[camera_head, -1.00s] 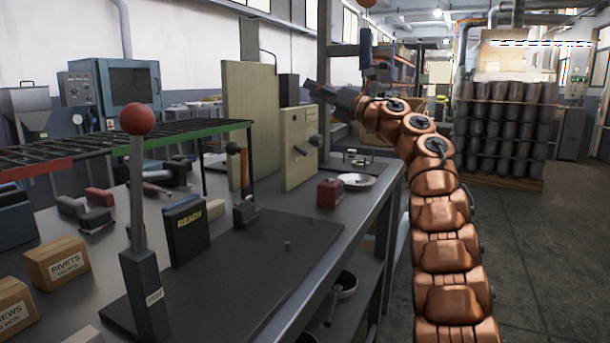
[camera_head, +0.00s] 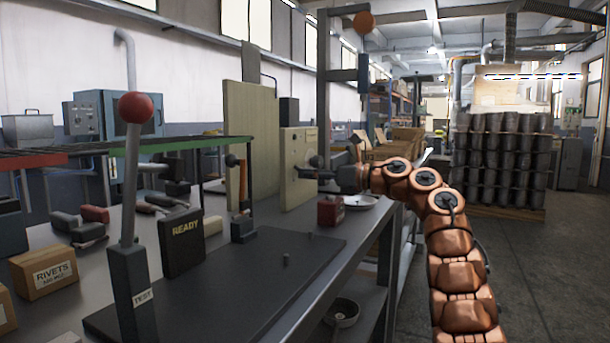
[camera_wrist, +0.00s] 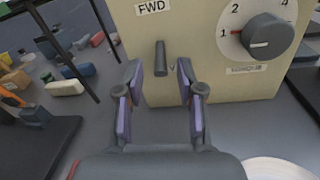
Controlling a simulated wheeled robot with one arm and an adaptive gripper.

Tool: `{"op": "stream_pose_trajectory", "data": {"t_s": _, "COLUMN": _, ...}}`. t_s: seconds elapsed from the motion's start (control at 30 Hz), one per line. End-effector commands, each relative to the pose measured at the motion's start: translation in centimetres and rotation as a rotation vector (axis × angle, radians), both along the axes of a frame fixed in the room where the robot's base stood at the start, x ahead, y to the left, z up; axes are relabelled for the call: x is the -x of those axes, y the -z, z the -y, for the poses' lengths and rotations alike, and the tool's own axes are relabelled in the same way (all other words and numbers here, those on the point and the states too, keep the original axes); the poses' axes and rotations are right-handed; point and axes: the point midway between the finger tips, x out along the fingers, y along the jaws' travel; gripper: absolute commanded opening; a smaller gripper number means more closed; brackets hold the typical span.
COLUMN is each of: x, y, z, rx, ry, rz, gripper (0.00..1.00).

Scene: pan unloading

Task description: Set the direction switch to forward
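The direction switch (camera_wrist: 160,58) is a dark, short lever on the face of a cream control panel (camera_wrist: 205,78). In the wrist view it stands roughly upright, under a label reading FWD (camera_wrist: 152,7); a label behind its lower end is mostly hidden. My gripper (camera_wrist: 159,68) is open and empty, one finger to each side of the lever's lower end, with gaps on both sides. I cannot tell how deep the lever reaches between them. In the head view my gripper (camera_head: 322,173) is at the front of the panel (camera_head: 296,190), hiding the switch's details.
A round numbered dial (camera_wrist: 268,36) is right of the switch. A white plate (camera_head: 360,201) and a red box (camera_head: 330,211) are on the bench below my arm. A red-knobbed lever (camera_head: 136,107) and a READY box (camera_head: 181,242) stand nearer. Floor at right is clear.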

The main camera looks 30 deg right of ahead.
Motion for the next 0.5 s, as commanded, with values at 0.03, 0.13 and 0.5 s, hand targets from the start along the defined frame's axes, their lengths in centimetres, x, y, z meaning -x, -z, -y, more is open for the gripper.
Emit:
{"op": "stream_pose_trajectory", "data": {"t_s": 0.03, "x": -0.46, "y": -0.05, "z": -0.33, "rx": -0.001, "ry": -0.001, "rz": 0.0, "gripper": 0.38}}
{"op": "stream_pose_trajectory", "data": {"t_s": 0.13, "x": -1.04, "y": -0.05, "z": -0.7, "rx": -0.003, "ry": 0.001, "rz": 0.0, "gripper": 0.38}}
{"op": "stream_pose_trajectory", "data": {"t_s": 0.5, "x": -1.38, "y": -0.05, "z": -0.94, "rx": -0.002, "ry": 0.002, "rz": 0.002, "gripper": 0.38}}
